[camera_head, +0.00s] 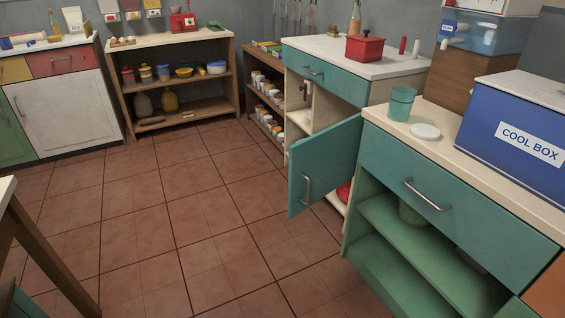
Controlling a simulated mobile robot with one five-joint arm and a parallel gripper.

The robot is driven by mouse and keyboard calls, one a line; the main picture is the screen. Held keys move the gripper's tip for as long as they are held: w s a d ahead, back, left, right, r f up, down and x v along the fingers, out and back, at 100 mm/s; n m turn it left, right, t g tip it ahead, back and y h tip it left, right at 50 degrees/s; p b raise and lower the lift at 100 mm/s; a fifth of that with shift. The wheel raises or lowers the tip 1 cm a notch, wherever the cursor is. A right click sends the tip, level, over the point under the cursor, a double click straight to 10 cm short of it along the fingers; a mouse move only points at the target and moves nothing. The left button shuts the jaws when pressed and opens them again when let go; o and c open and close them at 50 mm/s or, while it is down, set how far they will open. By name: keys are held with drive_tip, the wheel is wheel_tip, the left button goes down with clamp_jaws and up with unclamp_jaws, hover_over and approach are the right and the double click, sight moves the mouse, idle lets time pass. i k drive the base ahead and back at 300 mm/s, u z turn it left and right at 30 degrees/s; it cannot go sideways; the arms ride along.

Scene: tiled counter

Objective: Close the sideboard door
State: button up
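The teal sideboard door (328,165) stands wide open in the head view, right of centre. It sticks out over the floor, with its metal handle (306,190) near the free left edge. Its hinged side appears to be the right one. The sideboard (379,92) has a pale top and a teal drawer (325,72), which looks shut. The open compartment shows pale inner walls and a shelf; the door hides part of it. A red item (344,190) shows low behind the door. My gripper is not in view.
A nearer teal counter (460,190) with open shelves and a blue cool box (515,135) stands at the right, close to the door. A wooden table edge (40,255) is at the lower left. The tiled floor (170,200) left of the door is clear.

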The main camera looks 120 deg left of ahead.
sight(320, 164)
drive_tip(key=u, duration=2.1)
drive_tip(key=k, duration=0.65)
drive_tip(key=u, duration=1.4)
drive_tip(key=i, duration=1.65)
drive_tip(key=z, duration=0.05)
